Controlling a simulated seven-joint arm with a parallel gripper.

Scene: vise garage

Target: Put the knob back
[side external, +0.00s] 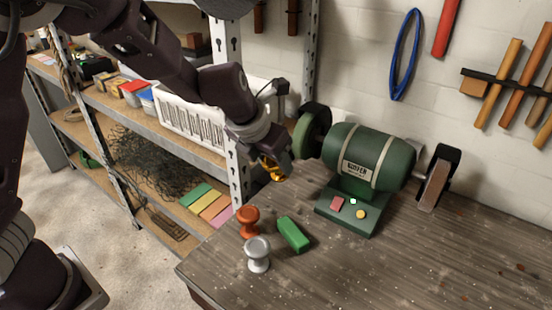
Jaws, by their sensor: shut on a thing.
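My gripper (274,164) is above the workbench, left of the grinder (365,157). It is shut on a small yellow-orange knob (271,174), which is partly hidden by the fingers. An orange-red knob (249,221) and a silver knob (258,254) stand upright on the bench below and in front of my gripper.
A green block (293,234) lies beside the two standing knobs. A metal shelf (180,135) with bins stands behind my arm. Tools hang on the wall, including a blue loop (404,55).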

